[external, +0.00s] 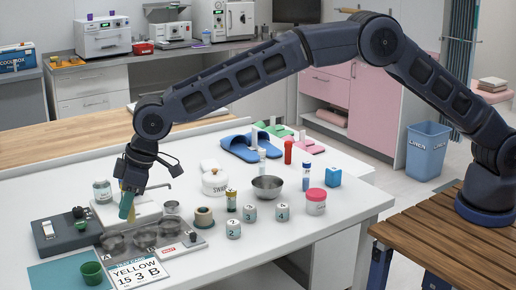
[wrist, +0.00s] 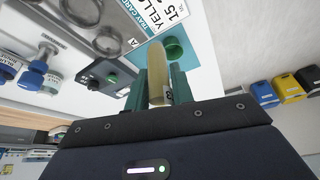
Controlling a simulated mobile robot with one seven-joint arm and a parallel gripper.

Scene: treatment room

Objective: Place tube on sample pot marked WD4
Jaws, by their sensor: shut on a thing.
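My gripper (external: 127,207) is over the left part of the white table, above the metal tray. In the wrist view its teal fingers (wrist: 158,90) are shut on a pale yellow tube (wrist: 157,70), whose far end points away from the palm. In the external view the fingers mostly hide this tube. Several small grey-white sample pots stand mid-table, well to the right of my gripper. One pot (external: 282,212) shows a 4; its smaller lettering is unreadable. Another pot (external: 250,213) stands left of it, and a pot with a 2 (external: 233,230) stands nearer the front.
A metal bowl (external: 267,187), a swab jar (external: 214,181), a wooden ring (external: 204,217) and a pink-lidded jar (external: 316,201) surround the pots. A green cup (external: 93,273) and tray card (external: 138,272) are front left.

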